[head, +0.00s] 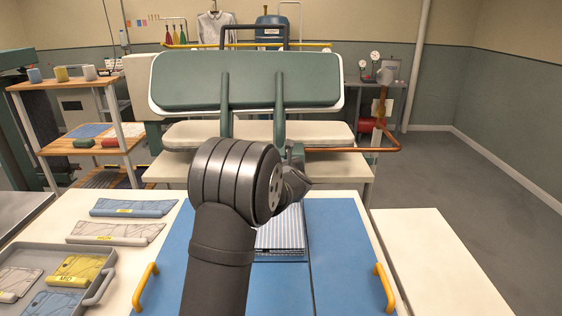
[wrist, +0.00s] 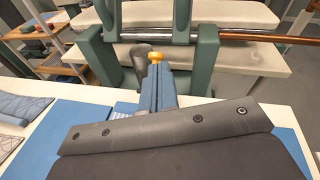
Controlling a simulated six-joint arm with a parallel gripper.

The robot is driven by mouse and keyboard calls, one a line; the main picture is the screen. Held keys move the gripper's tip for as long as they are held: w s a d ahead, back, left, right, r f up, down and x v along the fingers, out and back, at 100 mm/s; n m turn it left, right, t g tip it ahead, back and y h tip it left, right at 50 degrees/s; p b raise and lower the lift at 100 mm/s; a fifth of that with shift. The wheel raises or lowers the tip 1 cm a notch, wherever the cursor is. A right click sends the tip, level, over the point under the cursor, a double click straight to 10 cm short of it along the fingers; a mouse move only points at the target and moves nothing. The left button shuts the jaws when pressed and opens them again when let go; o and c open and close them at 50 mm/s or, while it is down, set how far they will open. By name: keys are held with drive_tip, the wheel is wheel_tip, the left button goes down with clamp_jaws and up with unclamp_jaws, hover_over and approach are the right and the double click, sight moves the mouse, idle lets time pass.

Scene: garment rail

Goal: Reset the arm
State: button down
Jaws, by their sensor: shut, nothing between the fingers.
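My arm rises from the bottom of the head view over the blue work mat (head: 338,250), and its large dark joint hides much of what lies behind it. My gripper (wrist: 157,64) shows in the wrist view as a narrow blue form with a yellow-orange tip, beyond a dark bolted plate. It is shut with nothing held. In the head view its end is mostly hidden behind the joint. A striped folded cloth (head: 280,238) lies on the mat, partly covered by my arm.
A green press with a raised padded head (head: 240,82) stands just beyond the mat. A grey tray (head: 98,292) with labelled cloth packs is at left. Yellow handles (head: 384,288) flank the mat. A bare white table top (head: 435,255) is at right.

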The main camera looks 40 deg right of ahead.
drive_tip(key=shift+s+a+r, duration=0.35)
drive_tip(key=shift+s+r, duration=0.35)
drive_tip(key=shift+w, duration=0.1)
drive_tip(key=w+d+f, duration=0.5)
drive_tip(key=w+f, duration=0.1)
drive_tip(key=w, duration=0.4)
drive_tip(key=shift+d+f, duration=0.15)
drive_tip(key=shift+d, duration=0.1)
drive_tip(key=shift+s, duration=0.1)
